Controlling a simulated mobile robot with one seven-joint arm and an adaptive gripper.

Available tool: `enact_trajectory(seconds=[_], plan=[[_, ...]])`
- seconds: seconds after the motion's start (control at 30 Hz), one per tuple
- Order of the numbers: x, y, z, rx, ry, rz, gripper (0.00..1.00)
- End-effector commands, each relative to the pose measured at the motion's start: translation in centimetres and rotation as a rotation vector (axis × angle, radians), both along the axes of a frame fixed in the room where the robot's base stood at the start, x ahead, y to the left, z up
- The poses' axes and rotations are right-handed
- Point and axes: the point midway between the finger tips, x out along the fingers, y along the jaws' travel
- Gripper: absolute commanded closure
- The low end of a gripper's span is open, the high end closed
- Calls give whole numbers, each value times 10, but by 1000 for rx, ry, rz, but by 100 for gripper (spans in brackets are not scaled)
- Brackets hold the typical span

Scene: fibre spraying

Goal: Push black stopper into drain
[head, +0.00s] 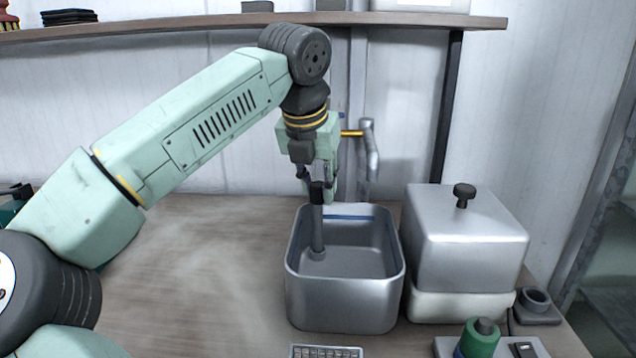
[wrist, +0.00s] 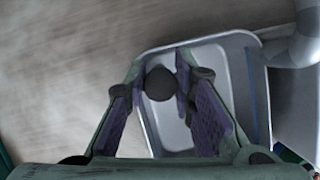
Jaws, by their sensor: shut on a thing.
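My gripper (head: 318,184) is above the basin, shut on the stopper's top. In the wrist view the round stopper top (wrist: 160,83) lies between the two fingers (wrist: 163,90). The drain opening itself is hidden.
A faucet (head: 370,150) stands behind the basin. A lidded metal box (head: 465,240) stands close to its right. A shelf (head: 200,24) runs above. The counter (head: 190,270) left of the basin is clear.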

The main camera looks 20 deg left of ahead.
Motion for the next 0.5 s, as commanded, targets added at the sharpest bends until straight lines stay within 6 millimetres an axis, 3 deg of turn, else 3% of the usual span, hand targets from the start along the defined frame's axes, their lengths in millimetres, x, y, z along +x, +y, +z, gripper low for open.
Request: enact_trajectory(seconds=[0.5], plan=[[0,0,-14,0,-1,1,100]])
